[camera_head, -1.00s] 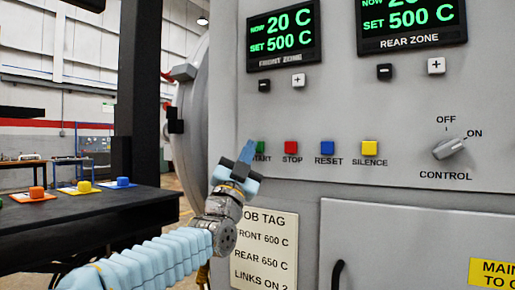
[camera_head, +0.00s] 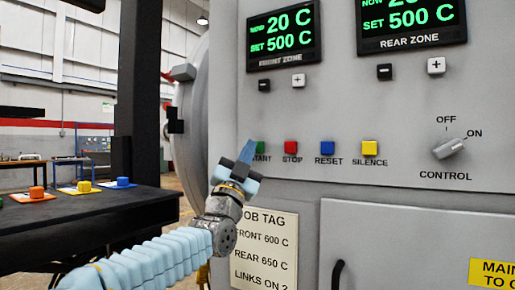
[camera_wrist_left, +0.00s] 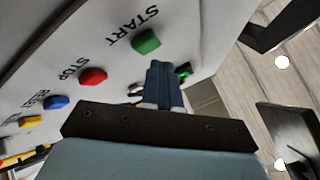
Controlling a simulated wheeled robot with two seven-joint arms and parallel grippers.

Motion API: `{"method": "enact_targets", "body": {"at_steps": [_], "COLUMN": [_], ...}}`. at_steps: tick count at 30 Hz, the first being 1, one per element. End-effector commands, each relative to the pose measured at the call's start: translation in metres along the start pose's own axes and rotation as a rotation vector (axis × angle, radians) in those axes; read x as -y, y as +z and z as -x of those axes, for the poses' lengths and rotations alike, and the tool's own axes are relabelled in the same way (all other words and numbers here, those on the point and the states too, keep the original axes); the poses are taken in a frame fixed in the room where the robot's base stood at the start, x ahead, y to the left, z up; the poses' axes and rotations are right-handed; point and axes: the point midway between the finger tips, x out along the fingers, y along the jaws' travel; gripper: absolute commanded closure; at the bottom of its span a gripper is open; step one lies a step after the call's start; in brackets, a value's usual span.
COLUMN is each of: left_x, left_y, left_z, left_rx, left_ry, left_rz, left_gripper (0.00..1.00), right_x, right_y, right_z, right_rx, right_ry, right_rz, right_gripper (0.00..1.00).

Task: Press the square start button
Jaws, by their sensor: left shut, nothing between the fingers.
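The green square START button (camera_head: 260,147) is on the grey furnace panel, at the left end of a row of buttons. It also shows in the left wrist view (camera_wrist_left: 146,41), with its label above it. My left gripper (camera_head: 249,147) is shut and empty, its blue fingers close together. In the head view the fingertips overlap the left edge of the button. In the wrist view the fingertips (camera_wrist_left: 158,64) are just below the green button, and a gap to the panel seems to show. Whether they touch the panel is hard to tell. My right gripper is not in view.
Red STOP (camera_head: 291,147), blue RESET (camera_head: 327,147) and yellow SILENCE (camera_head: 369,148) buttons sit to the right of START. A control knob (camera_head: 449,148) is further right. A job tag (camera_head: 265,247) hangs below. A dark table (camera_head: 90,215) with coloured buttons stands at left.

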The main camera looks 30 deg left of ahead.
Motion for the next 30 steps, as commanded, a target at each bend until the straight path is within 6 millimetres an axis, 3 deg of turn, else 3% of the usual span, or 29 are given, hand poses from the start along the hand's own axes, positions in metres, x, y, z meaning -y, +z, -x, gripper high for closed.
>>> {"method": "enact_targets", "body": {"at_steps": [30], "left_x": [-0.0054], "left_y": [0.0052], "left_z": [-0.0075], "left_rx": [0.0], "left_ry": [0.0], "left_rz": [0.0], "left_gripper": [1.0], "right_x": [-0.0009], "right_y": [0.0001], "right_z": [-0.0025], "right_rx": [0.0], "right_ry": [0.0], "right_rz": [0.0], "right_gripper": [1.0]}}
